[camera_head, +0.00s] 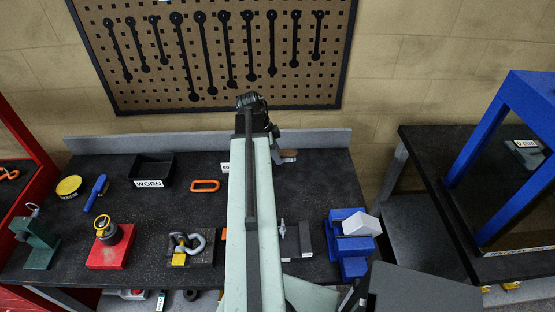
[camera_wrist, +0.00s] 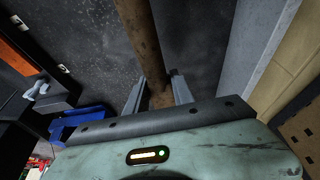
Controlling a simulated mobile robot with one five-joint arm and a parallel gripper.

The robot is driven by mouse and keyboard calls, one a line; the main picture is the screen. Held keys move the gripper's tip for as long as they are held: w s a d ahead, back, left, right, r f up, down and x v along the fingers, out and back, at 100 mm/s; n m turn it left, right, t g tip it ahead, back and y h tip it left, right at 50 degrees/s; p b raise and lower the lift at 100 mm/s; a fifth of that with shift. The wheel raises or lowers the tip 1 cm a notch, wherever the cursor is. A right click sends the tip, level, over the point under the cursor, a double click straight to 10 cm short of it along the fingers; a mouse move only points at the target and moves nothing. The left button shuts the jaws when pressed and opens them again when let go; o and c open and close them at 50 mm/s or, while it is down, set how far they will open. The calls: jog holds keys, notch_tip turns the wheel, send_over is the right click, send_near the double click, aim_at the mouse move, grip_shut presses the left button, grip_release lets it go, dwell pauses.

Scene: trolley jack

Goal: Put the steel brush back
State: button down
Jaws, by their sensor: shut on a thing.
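The steel brush shows in the wrist view as a long brown wooden handle (camera_wrist: 143,40) running from the top edge down between my fingers. My gripper (camera_wrist: 158,88) is shut on this handle, one grey finger on each side. The bristles cannot be made out. In the head view a small brown piece, apparently part of the brush (camera_head: 288,156), shows just right of my arm near the back of the bench. My arm hides most of the gripper there.
The dark workbench (camera_head: 330,185) has a raised grey back edge (camera_head: 110,143). On it are a black WORN bin (camera_head: 152,172), an orange carabiner (camera_head: 205,186), a shackle (camera_head: 186,246), a red-based item (camera_head: 110,248) and a blue vise (camera_head: 348,243). A pegboard (camera_head: 215,55) hangs behind.

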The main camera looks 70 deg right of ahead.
aim_at(279, 178)
jog(key=shift+s, duration=0.1)
notch_tip(279, 178, down, 9)
jog(key=b, duration=0.9)
jog(key=shift+f+b, duration=0.3)
jog(key=shift+f, duration=0.05)
dwell(0.3)
jog(key=shift+a+f+b, duration=0.25)
jog(key=shift+a+b, duration=0.05)
jog(key=shift+b, duration=0.1)
